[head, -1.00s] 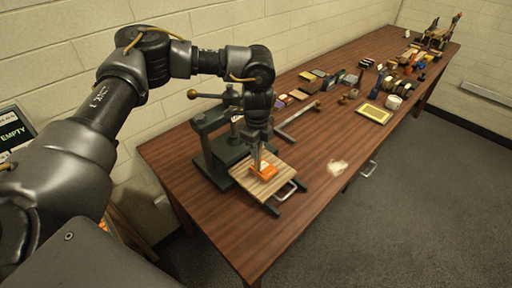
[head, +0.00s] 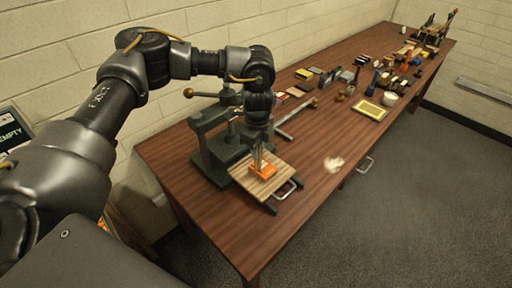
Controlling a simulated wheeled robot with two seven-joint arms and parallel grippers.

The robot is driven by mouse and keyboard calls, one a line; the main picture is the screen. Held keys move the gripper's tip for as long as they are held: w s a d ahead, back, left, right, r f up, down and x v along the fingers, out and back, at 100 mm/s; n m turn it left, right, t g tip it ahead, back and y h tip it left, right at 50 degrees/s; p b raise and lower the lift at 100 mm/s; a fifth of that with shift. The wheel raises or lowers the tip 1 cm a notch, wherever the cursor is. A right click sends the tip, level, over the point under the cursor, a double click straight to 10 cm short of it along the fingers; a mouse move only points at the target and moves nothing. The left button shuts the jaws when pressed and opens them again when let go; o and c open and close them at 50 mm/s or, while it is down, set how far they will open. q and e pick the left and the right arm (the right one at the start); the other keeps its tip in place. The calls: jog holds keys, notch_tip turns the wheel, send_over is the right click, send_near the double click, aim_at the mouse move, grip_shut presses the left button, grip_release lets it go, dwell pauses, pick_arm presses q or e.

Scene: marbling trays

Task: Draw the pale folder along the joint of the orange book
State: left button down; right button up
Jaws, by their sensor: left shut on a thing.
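The orange book (head: 265,174) lies on a striped wooden board (head: 252,185) at the base of a dark press, near the left end of the long table. My left gripper (head: 259,163) points down over the book. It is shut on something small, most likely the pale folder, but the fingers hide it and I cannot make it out. I cannot tell whether its tip touches the book's joint. My right gripper does not show.
The dark press (head: 215,145) with its long handle stands close beside my left gripper. A pale crumpled scrap (head: 333,164) lies on bare tabletop to the right. A yellow-framed tray (head: 370,110), a white pot (head: 389,99) and several small items crowd the far table.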

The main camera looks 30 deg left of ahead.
pick_arm(q)
jog(key=shift+s+d+p, duration=0.2)
jog(key=shift+d+p, duration=0.15)
jog(key=shift+d, duration=0.15)
dwell(0.4)
jog(key=shift+s+d, duration=0.1)
jog(key=shift+d, duration=0.25)
jog(key=shift+s+d+p, duration=0.2)
jog(key=shift+d+p, duration=0.4)
dwell(0.8)
jog(key=shift+d, duration=0.15)
dwell(0.4)
jog(key=shift+r, duration=0.1)
notch_tip(320, 180, up, 7)
jog(key=p, duration=0.7)
jog(key=shift+f, duration=0.2)
dwell(0.3)
